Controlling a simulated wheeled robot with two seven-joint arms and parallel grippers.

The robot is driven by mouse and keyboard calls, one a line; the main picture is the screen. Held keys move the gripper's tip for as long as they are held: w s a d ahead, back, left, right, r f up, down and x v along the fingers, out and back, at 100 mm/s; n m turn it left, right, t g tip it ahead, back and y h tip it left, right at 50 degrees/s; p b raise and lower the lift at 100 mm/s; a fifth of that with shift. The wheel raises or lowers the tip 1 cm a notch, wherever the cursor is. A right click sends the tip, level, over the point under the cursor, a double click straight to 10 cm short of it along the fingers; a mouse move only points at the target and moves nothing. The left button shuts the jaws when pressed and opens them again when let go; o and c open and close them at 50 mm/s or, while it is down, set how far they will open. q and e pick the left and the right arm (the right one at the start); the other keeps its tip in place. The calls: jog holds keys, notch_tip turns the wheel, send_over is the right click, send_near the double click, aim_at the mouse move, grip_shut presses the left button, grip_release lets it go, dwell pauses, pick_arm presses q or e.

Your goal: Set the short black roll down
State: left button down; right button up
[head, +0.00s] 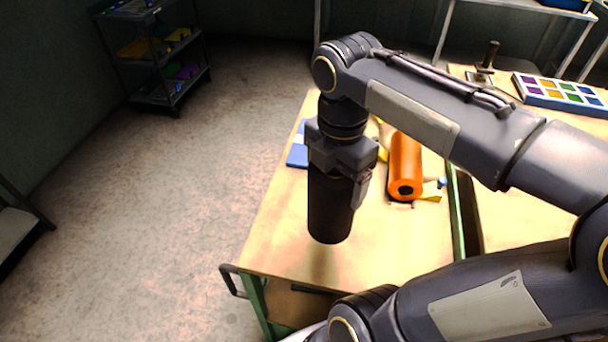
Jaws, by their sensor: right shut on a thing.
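The short black roll (330,208) hangs upright under my right gripper (340,165). My right gripper points down and is shut on the roll's upper end. The roll is over the front left part of the wooden table (275,240). A soft shadow lies on the table below it, and the roll's lower end looks a little above the top. My left gripper is not in view.
An orange roll (405,165) lies on the table to the right, with yellow pieces and a blue item beside it. A blue thing (298,150) lies behind the gripper. A tray of coloured squares (560,92) stands at the back right. The table's left edge is close to the roll.

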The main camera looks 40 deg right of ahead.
jog(key=w+f, duration=1)
jog(key=f, duration=0.1)
jog(key=shift+d+p, duration=0.35)
jog(key=shift+d, duration=0.1)
jog(key=shift+f, duration=0.15)
jog(key=shift+f, duration=0.15)
jog(key=o, duration=1.7)
jog(key=shift+o, duration=0.2)
